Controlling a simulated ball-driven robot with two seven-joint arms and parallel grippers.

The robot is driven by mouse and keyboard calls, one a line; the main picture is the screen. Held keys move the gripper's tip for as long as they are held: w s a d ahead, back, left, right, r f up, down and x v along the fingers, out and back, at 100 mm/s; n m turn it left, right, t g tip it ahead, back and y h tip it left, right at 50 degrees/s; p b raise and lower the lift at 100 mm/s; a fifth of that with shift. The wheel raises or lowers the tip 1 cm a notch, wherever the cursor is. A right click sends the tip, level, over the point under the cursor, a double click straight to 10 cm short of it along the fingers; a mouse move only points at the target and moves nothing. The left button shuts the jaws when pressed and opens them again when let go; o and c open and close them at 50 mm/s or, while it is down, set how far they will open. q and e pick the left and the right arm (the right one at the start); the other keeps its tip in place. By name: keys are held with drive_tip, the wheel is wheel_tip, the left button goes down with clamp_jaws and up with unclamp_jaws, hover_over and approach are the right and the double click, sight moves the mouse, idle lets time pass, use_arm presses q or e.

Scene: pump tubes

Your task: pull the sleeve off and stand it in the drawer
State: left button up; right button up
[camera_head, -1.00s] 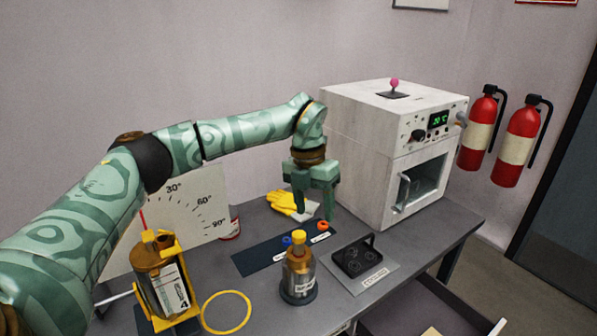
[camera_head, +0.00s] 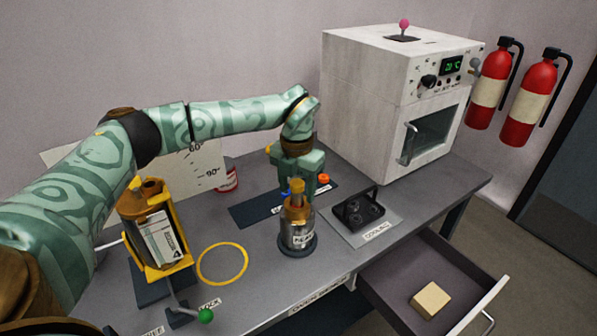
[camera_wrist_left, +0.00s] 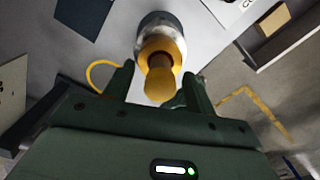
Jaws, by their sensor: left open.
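A metal canister (camera_head: 298,236) with a label stands upright in a dark round base on the bench, with a brass collar and a yellow knob (camera_head: 296,187) on top. I cannot tell which part is the sleeve. My left gripper (camera_head: 295,185) is open and points down at the canister's top. In the left wrist view the yellow knob (camera_wrist_left: 160,78) lies between the open fingertips (camera_wrist_left: 160,88), and I see no grip on it. The drawer (camera_head: 395,275) at the lower right is pulled open. My right gripper is out of view.
A tan block (camera_head: 430,299) lies in the drawer. A yellow-framed holder (camera_head: 155,230) and a yellow ring (camera_head: 222,263) are left of the canister. A black rack (camera_head: 359,211) and a white oven (camera_head: 395,105) are to its right. The drawer floor around the block is clear.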

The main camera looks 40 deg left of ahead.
sight(297, 183)
use_arm(q)
drive_tip(key=shift+f, duration=0.65)
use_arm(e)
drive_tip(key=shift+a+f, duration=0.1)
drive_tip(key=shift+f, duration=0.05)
use_arm(q)
clamp_jaws()
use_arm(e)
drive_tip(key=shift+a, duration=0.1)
use_arm(q)
drive_tip(key=shift+r+p, duration=0.65)
drive_tip(key=shift+p, duration=0.05)
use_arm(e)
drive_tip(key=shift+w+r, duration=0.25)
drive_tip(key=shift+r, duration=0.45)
